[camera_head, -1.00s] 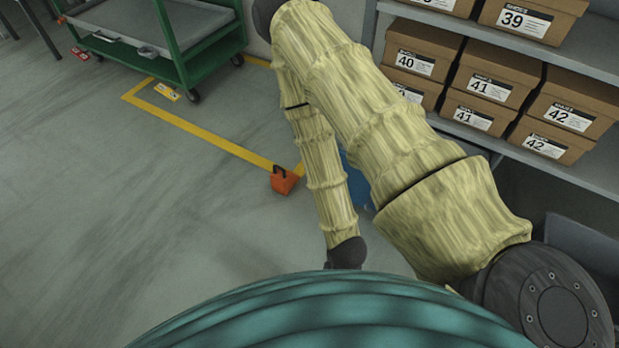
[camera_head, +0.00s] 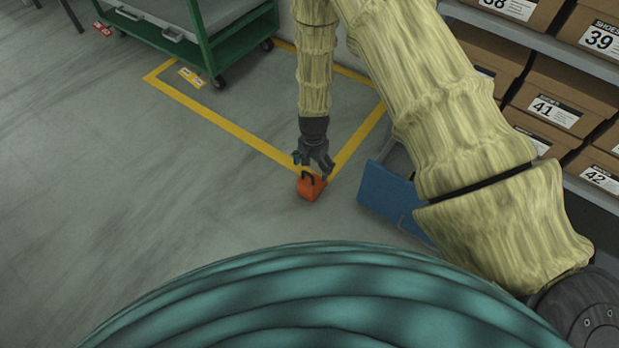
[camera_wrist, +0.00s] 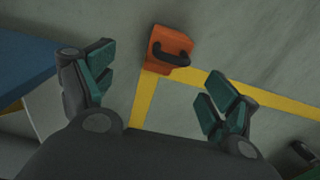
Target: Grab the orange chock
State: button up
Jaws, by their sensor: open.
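The orange chock (camera_head: 309,188) with a black handle sits on the grey floor at the corner of a yellow line. In the wrist view the chock (camera_wrist: 165,57) lies ahead of the fingertips, near the top and between the two fingers in width. Its black handle faces the camera. My gripper (camera_head: 314,160) is just behind the chock in the head view, close to its handle. In the wrist view my gripper (camera_wrist: 155,88) has its teal-padded fingers wide apart with nothing between them.
A blue panel (camera_head: 388,196) stands to the right of the chock, near the shelf with shoe boxes (camera_head: 548,105). A green cart (camera_head: 215,50) stands at the back left, beside the yellow floor line (camera_head: 225,124). The floor left of the chock is clear.

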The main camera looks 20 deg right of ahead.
aim_at(310, 186)
jog(key=shift+w+f, duration=0.15)
jog(key=shift+w, duration=0.2)
notch_tip(310, 186, down, 5)
jog(key=shift+f+b, duration=0.15)
jog(key=shift+b, duration=1.05)
jog(key=shift+w+d+f+b, duration=0.1)
jog(key=shift+w+f+b, duration=0.1)
jog(key=shift+f+b, duration=0.55)
jog(key=shift+w+a+f+b, duration=0.15)
jog(key=shift+f+b, duration=0.3)
jog(key=shift+f, duration=0.5)
jog(key=shift+w+d+f+b, duration=0.2)
jog(key=shift+f+b, duration=0.4)
jog(key=shift+f, duration=0.25)
jog(key=shift+r, duration=0.1)
jog(key=c, duration=1.9)
